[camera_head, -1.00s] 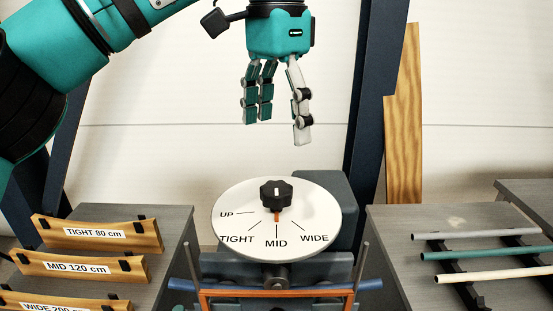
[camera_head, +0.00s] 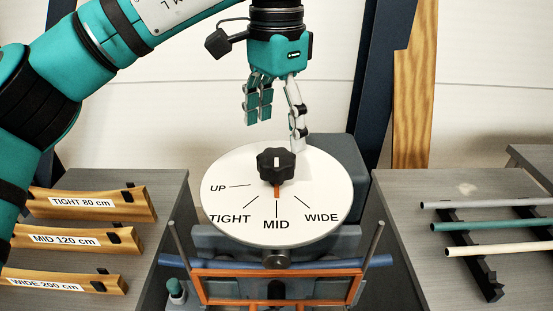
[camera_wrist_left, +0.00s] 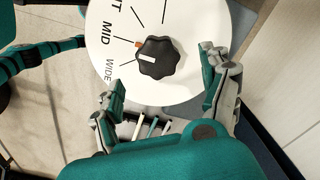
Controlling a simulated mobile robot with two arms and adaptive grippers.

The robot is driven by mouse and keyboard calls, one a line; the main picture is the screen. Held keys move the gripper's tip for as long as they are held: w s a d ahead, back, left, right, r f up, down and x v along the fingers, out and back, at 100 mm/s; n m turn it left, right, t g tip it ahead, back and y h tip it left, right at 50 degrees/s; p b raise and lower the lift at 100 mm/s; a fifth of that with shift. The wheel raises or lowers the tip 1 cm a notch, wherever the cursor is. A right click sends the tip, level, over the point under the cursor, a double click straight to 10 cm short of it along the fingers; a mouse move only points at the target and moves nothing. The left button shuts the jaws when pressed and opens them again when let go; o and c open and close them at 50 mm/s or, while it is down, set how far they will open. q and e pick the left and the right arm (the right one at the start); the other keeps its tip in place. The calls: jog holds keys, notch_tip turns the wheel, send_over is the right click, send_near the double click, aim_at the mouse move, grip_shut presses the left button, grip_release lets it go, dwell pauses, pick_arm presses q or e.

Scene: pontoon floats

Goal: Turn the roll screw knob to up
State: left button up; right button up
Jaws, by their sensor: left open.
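The roll screw knob (camera_head: 276,164) is black and lobed, with a white mark. It sits on a round white dial (camera_head: 232,170) lettered UP, TIGHT, MID and WIDE. Its orange pointer (camera_head: 277,190) points at the MID line. My left gripper (camera_head: 276,132) is open and empty, fingers down, just above and behind the knob in the head view. In the left wrist view the knob (camera_wrist_left: 158,57) lies ahead of the spread fingers (camera_wrist_left: 163,95), not between their tips. My right gripper is not in view.
Wooden boards (camera_head: 90,204) labelled TIGHT 80 cm, MID 120 cm and WIDE 200 cm lie on the left table. Three rods (camera_head: 490,226) rest on black supports on the right table. An orange frame (camera_head: 277,273) stands below the dial. Dark blue posts rise behind.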

aim_at(276, 156)
pick_arm(q)
jog(key=f, duration=0.3)
jog(key=shift+s+f, duration=0.1)
jog(key=shift+s, duration=0.1)
notch_tip(276, 156, down, 2)
jog(key=shift+f+p, duration=0.1)
jog(key=shift+p, duration=0.35)
jog(key=shift+f, duration=0.5)
jog(key=c, duration=1.2)
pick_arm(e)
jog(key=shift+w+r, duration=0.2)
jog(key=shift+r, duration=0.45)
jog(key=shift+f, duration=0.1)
